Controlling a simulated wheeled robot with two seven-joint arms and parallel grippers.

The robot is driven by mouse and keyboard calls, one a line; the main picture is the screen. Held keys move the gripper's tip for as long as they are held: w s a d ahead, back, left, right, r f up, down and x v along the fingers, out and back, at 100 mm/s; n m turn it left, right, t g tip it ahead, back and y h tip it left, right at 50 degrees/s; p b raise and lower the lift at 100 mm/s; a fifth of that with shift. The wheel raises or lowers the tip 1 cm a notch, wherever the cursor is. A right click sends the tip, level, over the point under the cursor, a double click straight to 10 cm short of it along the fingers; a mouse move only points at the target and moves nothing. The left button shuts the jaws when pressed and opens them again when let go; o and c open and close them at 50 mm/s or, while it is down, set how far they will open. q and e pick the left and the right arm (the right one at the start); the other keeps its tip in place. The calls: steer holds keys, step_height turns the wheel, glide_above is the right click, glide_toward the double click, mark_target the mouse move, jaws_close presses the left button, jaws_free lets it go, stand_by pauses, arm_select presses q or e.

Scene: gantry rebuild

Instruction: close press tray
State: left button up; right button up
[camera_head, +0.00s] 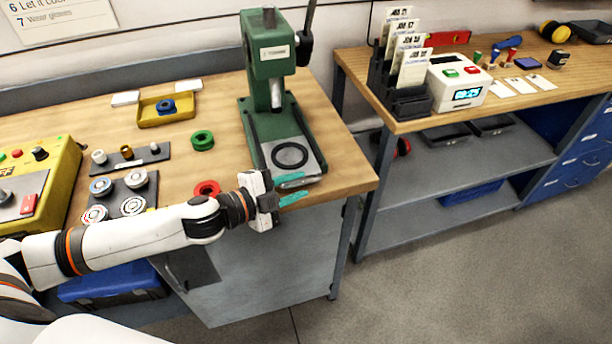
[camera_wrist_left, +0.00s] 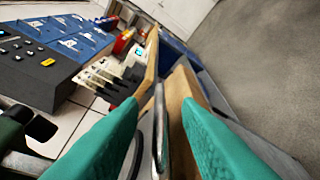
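The green press (camera_head: 270,60) stands at the right end of the wooden bench. Its pale metal tray (camera_head: 313,166), with a dark ring (camera_head: 291,155) on it, lies at the front of the press base, forward of the ram. My left gripper (camera_head: 292,188) is at the tray's front edge, its teal fingers apart. In the left wrist view my left gripper (camera_wrist_left: 160,105) also shows open, with a thin grey upright edge (camera_wrist_left: 159,130) between the fingers. I cannot tell whether the fingers touch it. My right gripper is in neither view.
A red ring (camera_head: 207,188) and a green ring (camera_head: 202,140) lie left of the press. A yellow tray (camera_head: 150,122) and a yellow control box (camera_head: 45,180) are farther left. A second bench (camera_head: 430,122) with a card rack (camera_head: 405,100) stands right, across a gap. The floor ahead is clear.

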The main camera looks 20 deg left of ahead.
mark_target(301, 184)
arm_select(q)
steer(key=shift+x, duration=1.7)
jaws_close()
